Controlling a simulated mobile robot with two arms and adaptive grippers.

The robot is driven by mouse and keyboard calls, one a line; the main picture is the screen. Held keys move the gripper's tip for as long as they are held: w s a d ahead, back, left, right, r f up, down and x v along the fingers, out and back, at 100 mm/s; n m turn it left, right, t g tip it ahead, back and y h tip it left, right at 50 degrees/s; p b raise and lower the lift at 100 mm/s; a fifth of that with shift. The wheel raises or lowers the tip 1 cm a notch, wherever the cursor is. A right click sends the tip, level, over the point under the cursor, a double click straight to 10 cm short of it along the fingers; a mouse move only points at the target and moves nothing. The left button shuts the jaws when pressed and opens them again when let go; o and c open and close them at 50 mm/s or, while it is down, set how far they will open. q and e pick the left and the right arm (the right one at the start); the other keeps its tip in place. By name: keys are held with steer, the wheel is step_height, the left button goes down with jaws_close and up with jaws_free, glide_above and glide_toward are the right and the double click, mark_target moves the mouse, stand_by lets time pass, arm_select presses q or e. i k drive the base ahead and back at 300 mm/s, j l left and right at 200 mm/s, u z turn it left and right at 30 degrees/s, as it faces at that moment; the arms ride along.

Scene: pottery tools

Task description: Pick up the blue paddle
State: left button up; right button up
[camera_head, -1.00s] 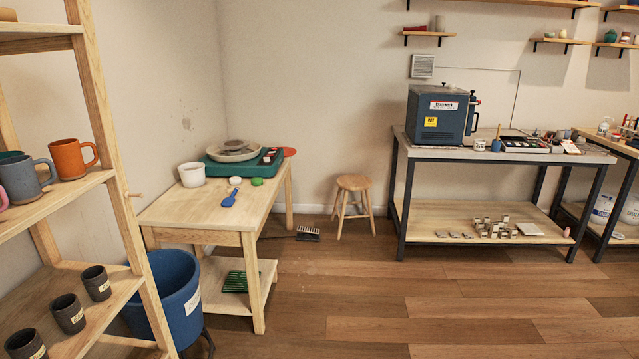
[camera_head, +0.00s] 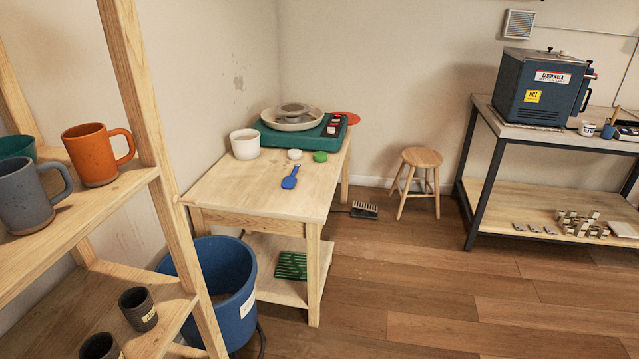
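The blue paddle (camera_head: 290,178) lies flat on the light wooden table (camera_head: 235,195), near the middle of its top, with its handle pointing up and right in the head view. A white round item (camera_head: 294,154) and a green round item (camera_head: 320,156) lie just beyond it. Neither of my grippers shows in the head view.
A shelf with mugs (camera_head: 97,155) stands close on the left. A blue bucket (camera_head: 235,320) stands between it and the table. A pottery wheel (camera_head: 293,117) and white pot (camera_head: 245,144) sit at the table's back. A stool (camera_head: 420,160) stands behind right. Floor (camera_head: 420,300) ahead right is clear.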

mark_target(289, 182)
steer(key=i+j+u, duration=0.1)
steer(key=i+l+u, duration=0.2)
steer(key=i+l, duration=1.15)
